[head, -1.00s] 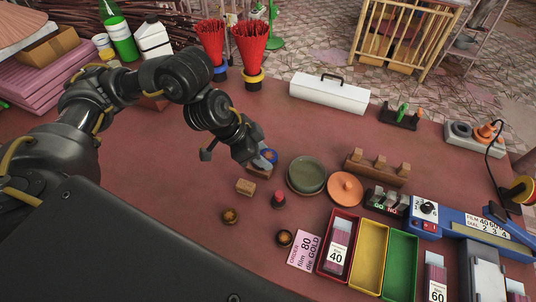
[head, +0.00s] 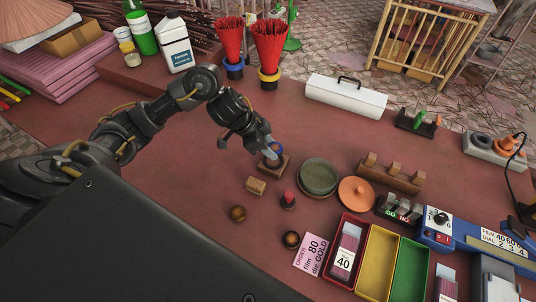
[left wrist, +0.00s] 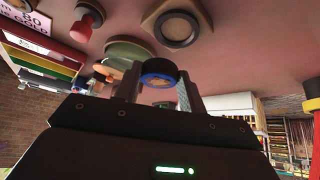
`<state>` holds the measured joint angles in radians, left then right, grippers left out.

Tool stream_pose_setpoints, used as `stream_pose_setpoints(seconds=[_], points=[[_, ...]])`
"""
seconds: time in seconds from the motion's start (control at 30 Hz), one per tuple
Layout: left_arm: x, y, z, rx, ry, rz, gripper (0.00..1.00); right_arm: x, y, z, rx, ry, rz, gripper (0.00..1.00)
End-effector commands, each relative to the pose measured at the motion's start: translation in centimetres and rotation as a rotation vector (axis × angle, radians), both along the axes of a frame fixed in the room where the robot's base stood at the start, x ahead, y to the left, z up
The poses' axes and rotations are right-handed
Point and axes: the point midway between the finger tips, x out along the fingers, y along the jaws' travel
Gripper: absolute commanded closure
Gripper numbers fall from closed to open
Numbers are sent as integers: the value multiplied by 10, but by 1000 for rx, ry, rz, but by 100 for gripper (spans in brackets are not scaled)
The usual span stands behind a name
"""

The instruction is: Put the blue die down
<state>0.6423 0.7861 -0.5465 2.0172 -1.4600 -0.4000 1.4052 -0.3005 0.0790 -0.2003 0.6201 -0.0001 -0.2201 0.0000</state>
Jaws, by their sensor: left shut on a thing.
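The blue die (head: 277,149) is a small ring with a blue rim. My left gripper (head: 271,152) is shut on it. In the left wrist view, the die (left wrist: 158,72) sits between the two fingertips of my left gripper (left wrist: 157,82). A square wooden block (head: 272,167) with a dark round ring on top lies just below the die in the head view. The block also shows in the left wrist view (left wrist: 202,38), apart from the die in the picture. I cannot tell the exact height between them. My right gripper is not in view.
A green dish (head: 318,178), an orange lid (head: 356,194), a red-topped stamp (head: 288,200) and a small wooden block (head: 256,186) stand close by. Red, yellow and green trays (head: 377,262) lie at front right. The table between the arm and the white toolbox (head: 345,97) is clear.

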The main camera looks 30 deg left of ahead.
Motion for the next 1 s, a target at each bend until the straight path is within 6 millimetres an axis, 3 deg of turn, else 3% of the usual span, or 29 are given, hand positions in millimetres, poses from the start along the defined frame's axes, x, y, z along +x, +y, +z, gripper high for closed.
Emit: stream_pose_setpoints(seconds=[0.33, 0.6, 1.0], points=[[10, 8, -15, 0, -1, -1, 93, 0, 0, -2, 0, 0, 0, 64], [13, 11, -47, -1, -1, 0, 93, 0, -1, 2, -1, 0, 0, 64], [13, 10, -52, 0, -2, -3, 93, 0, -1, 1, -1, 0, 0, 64]])
